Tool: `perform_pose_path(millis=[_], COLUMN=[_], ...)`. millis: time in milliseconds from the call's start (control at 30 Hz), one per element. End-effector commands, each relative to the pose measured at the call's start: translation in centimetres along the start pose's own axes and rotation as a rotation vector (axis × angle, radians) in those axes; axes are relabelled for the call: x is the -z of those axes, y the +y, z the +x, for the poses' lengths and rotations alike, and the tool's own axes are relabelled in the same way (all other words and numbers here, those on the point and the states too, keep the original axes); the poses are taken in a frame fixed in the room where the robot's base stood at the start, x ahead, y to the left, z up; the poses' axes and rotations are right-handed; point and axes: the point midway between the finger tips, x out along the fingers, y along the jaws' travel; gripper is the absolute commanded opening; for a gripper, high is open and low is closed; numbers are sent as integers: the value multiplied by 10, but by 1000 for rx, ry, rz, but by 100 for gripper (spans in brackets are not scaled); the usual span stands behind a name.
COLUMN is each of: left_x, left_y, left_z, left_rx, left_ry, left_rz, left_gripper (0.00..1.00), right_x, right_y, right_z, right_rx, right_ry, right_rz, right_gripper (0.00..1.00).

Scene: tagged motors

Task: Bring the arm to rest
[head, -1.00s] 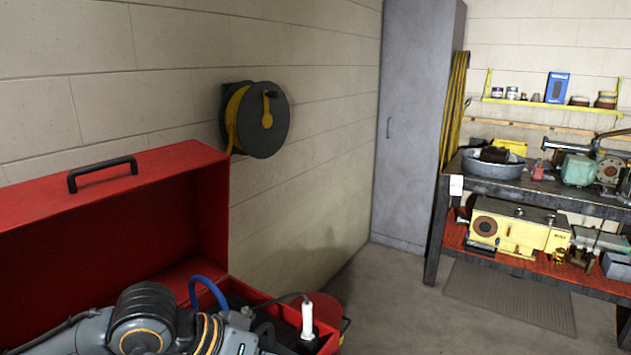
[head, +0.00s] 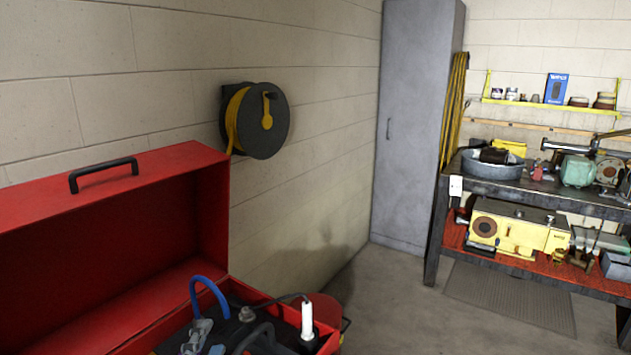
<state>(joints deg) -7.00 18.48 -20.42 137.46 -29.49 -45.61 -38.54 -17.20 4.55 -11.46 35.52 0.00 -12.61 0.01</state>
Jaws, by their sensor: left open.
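No part of either gripper can be made out in the head view now. A small grey piece (head: 197,335) shows at the bottom edge beside a blue loop of cable, inside the red box (head: 120,260). It looks like part of the box's contents, but its lower part is cut off. No arm lies over the box's front. No tagged motor can be told for sure.
The red box's lid stands open, with a black handle (head: 103,173). A white cylinder (head: 307,318) stands at the box's right end. A yellow cable reel (head: 255,120) hangs on the wall.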

Motion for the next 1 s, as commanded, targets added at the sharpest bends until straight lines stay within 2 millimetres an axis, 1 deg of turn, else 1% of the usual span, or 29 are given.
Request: perform_pose_path(millis=[33,67,100,167,200,267,300,367,400,600,633,700,767,867,900,967,1000], left_x=[-19,-30,-42,-58,-65,-73,-77,-81,-82,-83,-86,-92,-96,-105,-109,-116,-121], left_y=[33,52,77,111,131,158,172,192,203,243,257,282,303,343,360,390,411], left_z=[-11,-19,-32,-54,-71,-96,-112,-137,-152,-230,-221,-214,-210,-205,-203,-202,-203], left_rx=[-117,-183,-270,-387,-456,-547,-601,-673,-717,-899,-894,-898,-903,-914,-918,-927,-932], left_ry=[-80,-131,-202,-309,-379,-480,-543,-637,-695,-980,-971,-973,-976,-985,-989,-996,-1000], left_rz=[-137,-220,-324,-466,-550,-661,-724,-808,-856,-1052,-1043,-1035,-1031,-1024,-1021,-1016,-1013], left_gripper=[45,45,45,45,45,45,45,45,45,45,45,45,45,45,45,45,45], right_x=[1,1,1,1,1,1,1,1,1,1,1,0,-1,-2,-2,-2,-3], right_y=[1,1,1,2,2,2,2,2,2,2,2,2,2,1,1,1,1], right_z=[0,0,0,0,0,0,0,0,0,0,5,9,13,19,22,28,31], right_rx=[-1,-1,-1,-2,-2,-2,-2,-2,-2,-2,-2,-2,-2,-2,-2,-2,-2], right_ry=[2,2,2,2,2,2,2,2,2,2,3,2,1,0,0,0,0], right_rz=[0,0,-1,-1,-1,-1,-1,-1,-1,-1,-1,-1,-1,-1,-1,-1,-1], right_gripper=[40,40,40,40,40,40,40,40,40,40,40,40,40,40,40,40,40])
